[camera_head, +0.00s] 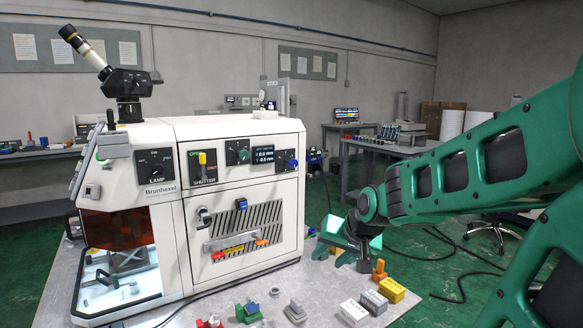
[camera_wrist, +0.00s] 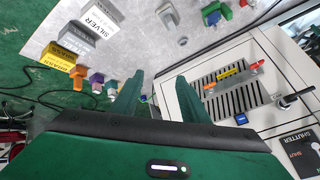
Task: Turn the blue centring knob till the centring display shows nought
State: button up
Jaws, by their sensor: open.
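The blue centring knob (camera_head: 293,164) is on the right end of the white machine's upper front panel. The dark centring display (camera_head: 262,149) is just left of it, with two lines that seem to read +0.0 mm and -0.5 mm; the text is small. A green knob (camera_head: 243,155) is left of the display. My gripper (camera_head: 347,248) is low and to the right of the machine, apart from the knob. In the wrist view my gripper (camera_wrist: 160,80) has its fingers apart with nothing held; I cannot make out the blue knob there.
The white machine (camera_head: 158,219) stands on a grey table (camera_head: 165,318). Labelled blocks (camera_head: 373,302) and small coloured parts lie in front.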

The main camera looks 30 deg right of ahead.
jog(key=w+d+r+m+t, duration=0.25)
jog(key=w+r+t, duration=0.35)
jog(key=w+r, duration=0.4)
jog(key=m+t, duration=0.3)
jog(key=t, duration=0.1)
send_near(294, 164)
jog(key=shift+h, duration=0.4)
jog(key=w, duration=1)
jog(key=shift+w+d, duration=0.4)
